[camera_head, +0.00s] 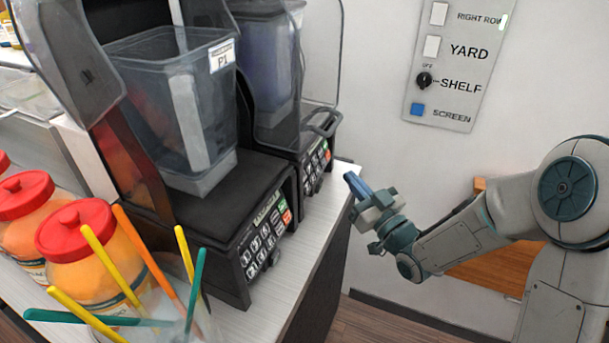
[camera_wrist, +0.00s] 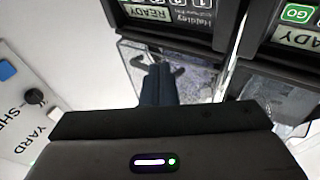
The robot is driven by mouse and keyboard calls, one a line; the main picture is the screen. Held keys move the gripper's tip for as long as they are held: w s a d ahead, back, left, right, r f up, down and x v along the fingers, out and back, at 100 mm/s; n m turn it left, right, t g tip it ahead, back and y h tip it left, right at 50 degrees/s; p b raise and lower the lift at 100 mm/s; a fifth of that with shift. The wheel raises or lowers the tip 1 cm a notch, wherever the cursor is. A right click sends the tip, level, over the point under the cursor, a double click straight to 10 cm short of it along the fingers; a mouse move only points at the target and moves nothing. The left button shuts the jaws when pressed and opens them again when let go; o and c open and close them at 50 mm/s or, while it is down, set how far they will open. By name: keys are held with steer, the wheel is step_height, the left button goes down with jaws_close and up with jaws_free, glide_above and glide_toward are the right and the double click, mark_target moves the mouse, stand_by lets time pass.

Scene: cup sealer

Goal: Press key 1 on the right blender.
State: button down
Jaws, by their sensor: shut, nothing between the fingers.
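The right blender (camera_head: 262,70) stands behind the left one in the head view. Its front keypad (camera_head: 316,165) has small light keys and coloured ones. In the wrist view this blender's panel (camera_wrist: 170,12) appears upside down at the top, with a READY display and a key marked 1 (camera_wrist: 203,4) at the frame's top edge. My gripper (camera_head: 352,180) is shut and empty, its blue fingers pointing up-left, just right of and a little below that keypad in the head view. It appears apart from the panel. In the wrist view the shut fingers (camera_wrist: 158,82) lie below the panel.
The left blender (camera_head: 190,120), its jar marked P1, stands nearer, with its own keypad (camera_head: 265,238). Red-lidded jars (camera_head: 75,235) and coloured straws (camera_head: 150,262) are at lower left. A wall switch panel (camera_head: 450,65) is at upper right. The counter edge (camera_head: 330,225) runs below my gripper.

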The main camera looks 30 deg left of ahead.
steer(key=a+f+b, duration=0.1)
steer(key=a+f, duration=0.1)
steer(key=a, duration=0.6)
steer(key=shift+s+a+f+b, duration=0.15)
steer(key=shift+s+f+b, duration=0.2)
steer(key=shift+s+b, duration=0.1)
steer(key=shift+a+f+b, duration=0.2)
steer(key=shift+a+b, duration=0.05)
steer(key=shift+b, duration=0.3)
stand_by(1.6)
steer(key=shift+s+a+b, duration=0.1)
steer(key=shift+a+b, duration=0.4)
steer(key=shift+b, duration=0.1)
stand_by(0.9)
steer(key=shift+d, duration=0.15)
steer(key=shift+d+r+b, duration=0.2)
steer(key=shift+d+b, duration=0.1)
steer(key=shift+d, duration=0.3)
